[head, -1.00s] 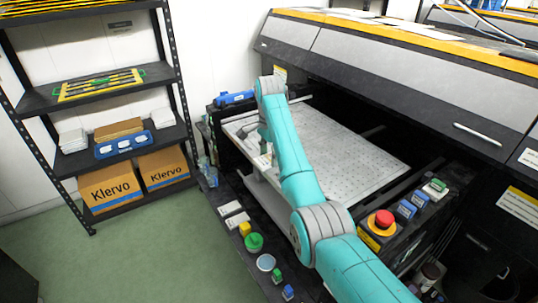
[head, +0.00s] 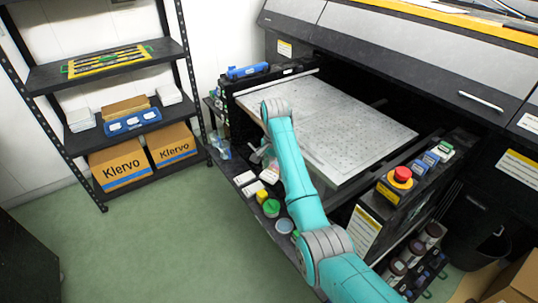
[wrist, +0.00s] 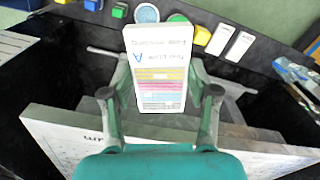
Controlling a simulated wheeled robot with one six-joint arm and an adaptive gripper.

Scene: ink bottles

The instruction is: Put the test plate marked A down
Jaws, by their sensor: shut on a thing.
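The test plate marked A (wrist: 160,75) is a white card with printed text and a strip of coloured bars. In the wrist view it is between the two fingers of my gripper (wrist: 160,88), which is shut on it. It is held above the dark front ledge (wrist: 75,35), tilted in the picture. In the head view my gripper (head: 262,153) is over the ledge beside the printer bed, and its fingers are small and partly hidden by my arm. Two other white plates (wrist: 221,39) (wrist: 239,47) lie side by side on the ledge.
A yellow cap (head: 262,196), a green cap (head: 271,208) and a round pale dish (head: 284,226) stand on the ledge near the plates. The perforated bed (head: 350,130) lies beyond. A red emergency button (head: 402,174) is at right. Shelves (head: 60,75) stand at left.

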